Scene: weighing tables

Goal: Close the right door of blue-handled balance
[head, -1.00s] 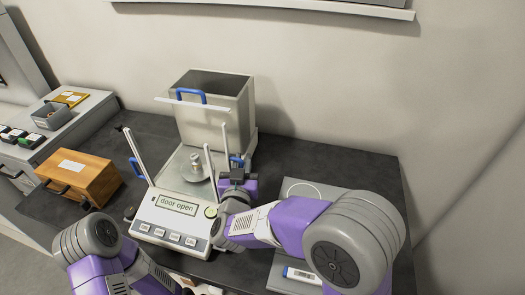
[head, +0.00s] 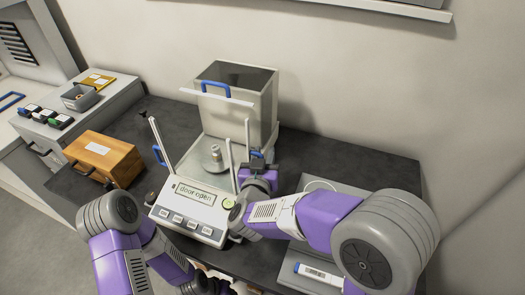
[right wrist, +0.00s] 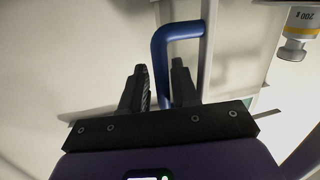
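The blue-handled balance (head: 188,218) stands on the dark table, and its display reads "door open". A metal weight (head: 216,153) stands on its pan; a weight marked 200 g (right wrist: 300,32) shows at the upper right of the right wrist view. The right door's blue handle (head: 257,153) is mostly hidden by my right gripper (head: 258,163) in the head view. In the right wrist view the handle (right wrist: 160,55) has one bar between the two dark fingertips (right wrist: 159,72), with small gaps visible beside it. My left gripper is low at the bottom edge; its fingers are not clear.
Blue handles also show on the balance's top (head: 215,87) and left side (head: 157,155). A wooden drawer box (head: 105,155) stands left. A grey plate (head: 293,268) with a white-and-blue device (head: 318,273) lies right, under my right arm. Thin upright posts (head: 247,138) rise beside the pan.

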